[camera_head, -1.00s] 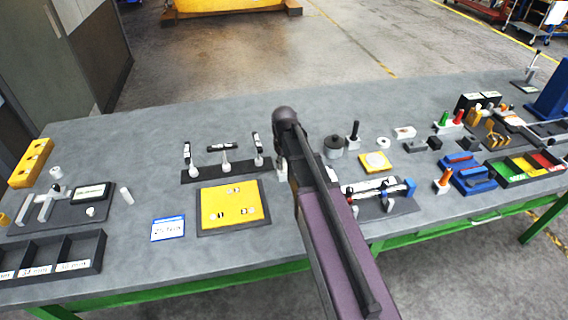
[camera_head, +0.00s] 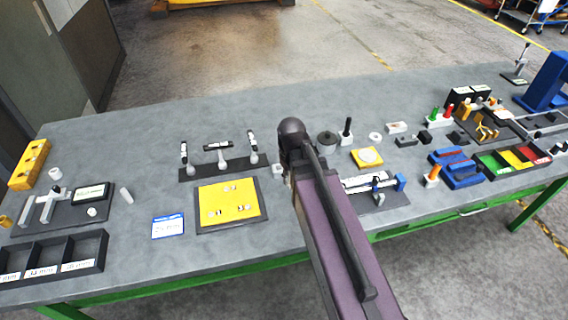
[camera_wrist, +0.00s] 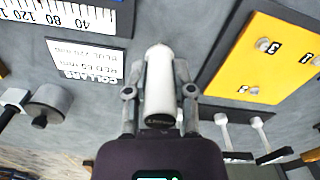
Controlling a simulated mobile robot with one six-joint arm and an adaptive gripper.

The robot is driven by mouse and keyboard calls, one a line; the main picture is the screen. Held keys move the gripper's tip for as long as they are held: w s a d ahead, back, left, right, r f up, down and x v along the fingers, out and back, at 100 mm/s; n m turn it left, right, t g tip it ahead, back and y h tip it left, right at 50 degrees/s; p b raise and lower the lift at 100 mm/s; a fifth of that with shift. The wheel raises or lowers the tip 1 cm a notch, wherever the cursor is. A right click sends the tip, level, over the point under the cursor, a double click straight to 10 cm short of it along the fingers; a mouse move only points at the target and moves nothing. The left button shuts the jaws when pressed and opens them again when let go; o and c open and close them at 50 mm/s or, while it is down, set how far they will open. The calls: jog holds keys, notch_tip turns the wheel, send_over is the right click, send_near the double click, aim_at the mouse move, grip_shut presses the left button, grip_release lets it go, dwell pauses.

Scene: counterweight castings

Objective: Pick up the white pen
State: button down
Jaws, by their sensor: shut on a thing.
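The white pen (camera_wrist: 159,78) is a smooth white cylinder with a rounded end and a dark end nearer my wrist. In the wrist view it stands between the two grey fingers of my gripper (camera_wrist: 160,92), which are shut on it from both sides. Grey bench top lies behind it; how far the pen is above the bench I cannot tell. In the head view my arm covers the gripper, and I cannot make out the pen there.
A yellow numbered plate (camera_head: 229,203) lies on the grey bench, with a rack of upright pieces (camera_head: 218,167) behind it. A collar card (camera_wrist: 84,61) and a ruler (camera_wrist: 62,14) are near my gripper. A black divided tray (camera_head: 100,255) stands at left. The back left is clear.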

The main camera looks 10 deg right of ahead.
jog(key=shift+s+d+r, duration=0.1)
jog(key=shift+s+r, duration=0.05)
jog(key=shift+s, duration=0.95)
jog(key=shift+s+d+r, duration=0.1)
jog(key=shift+s, duration=0.95)
